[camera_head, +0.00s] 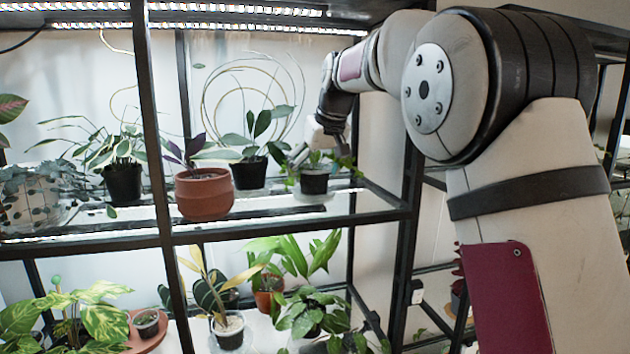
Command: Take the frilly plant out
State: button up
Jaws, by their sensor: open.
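My gripper (343,150) is at the right end of the upper shelf, pointing down and seen small. It is open, right at a low green plant (318,160) in a small black pot (314,181). The pot stands upright on a pale saucer (314,196). One dark finger overlaps the leaves at the plant's right; I cannot tell whether it touches. The leaves are too small to tell whether this is the frilly plant.
Left of it stand a dark-leaved plant in a black pot (250,174) and a terracotta pot (204,194). A black post (152,130) and shelf front rail (290,227) frame the opening. The lower shelf holds several plants, including a yellowish one in a white-speckled pot (228,331).

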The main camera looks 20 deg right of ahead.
jog(key=shift+w+f, duration=0.25)
jog(key=shift+f, duration=0.2)
jog(key=c, duration=1.2)
jog(key=shift+c, duration=0.2)
jog(key=shift+r, duration=0.1)
